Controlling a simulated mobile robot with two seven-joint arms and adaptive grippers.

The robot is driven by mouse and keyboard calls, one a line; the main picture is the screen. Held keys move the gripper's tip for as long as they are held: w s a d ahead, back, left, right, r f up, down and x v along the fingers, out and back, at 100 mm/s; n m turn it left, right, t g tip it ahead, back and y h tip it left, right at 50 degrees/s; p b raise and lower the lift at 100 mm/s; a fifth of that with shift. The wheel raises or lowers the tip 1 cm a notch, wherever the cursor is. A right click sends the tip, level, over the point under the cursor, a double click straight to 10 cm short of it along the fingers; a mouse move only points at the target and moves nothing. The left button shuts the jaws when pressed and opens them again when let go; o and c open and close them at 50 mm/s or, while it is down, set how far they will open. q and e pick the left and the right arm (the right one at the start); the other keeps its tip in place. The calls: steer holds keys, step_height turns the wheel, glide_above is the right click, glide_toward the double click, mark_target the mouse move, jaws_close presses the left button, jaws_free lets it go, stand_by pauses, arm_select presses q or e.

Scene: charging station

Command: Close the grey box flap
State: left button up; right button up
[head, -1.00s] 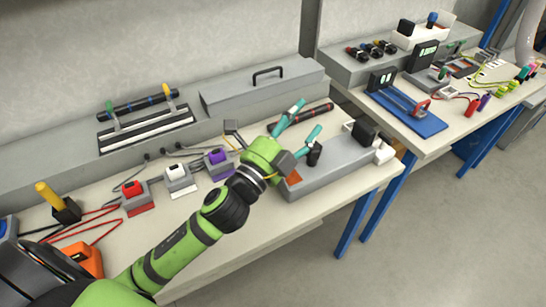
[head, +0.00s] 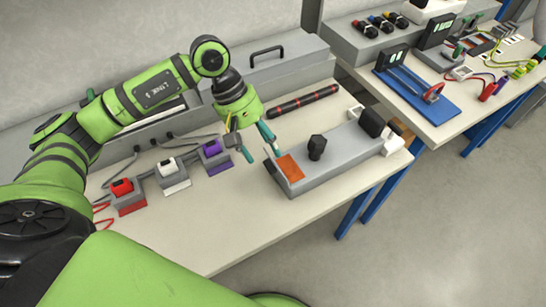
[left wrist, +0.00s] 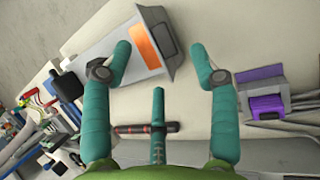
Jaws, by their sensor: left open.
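The grey box (head: 345,155) lies near the table's front right, with an orange patch (head: 290,167) and a black knob on top. A thin grey plate, which looks like its flap (head: 272,170), stands out at the box's left end, tilted away from it. The box (left wrist: 105,42) and this end plate (left wrist: 178,48) also show in the left wrist view. My left gripper (head: 257,143) is open and empty, with teal fingers above and just left of the box's orange end. In the left wrist view the fingers (left wrist: 161,52) spread around that end. I cannot tell whether they touch it. My right gripper is not seen.
Red, white and purple connector blocks (head: 212,153) stand left of the box. A dark rod (head: 302,100) lies behind it. A long grey case with a black handle (head: 265,85) stands along the wall. The table front left of the box is bare.

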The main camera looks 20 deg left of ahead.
mark_target(272, 163)
arm_select(q)
steer(key=p+x, duration=0.1)
steer(key=x, duration=0.4)
steer(key=shift+d+r+p, duration=0.1)
steer(key=shift+d+p, duration=0.1)
steer(key=shift+p, duration=0.2)
steer(key=shift+d+f, duration=0.2)
steer(key=shift+f, duration=0.35)
steer(key=c, duration=1.2)
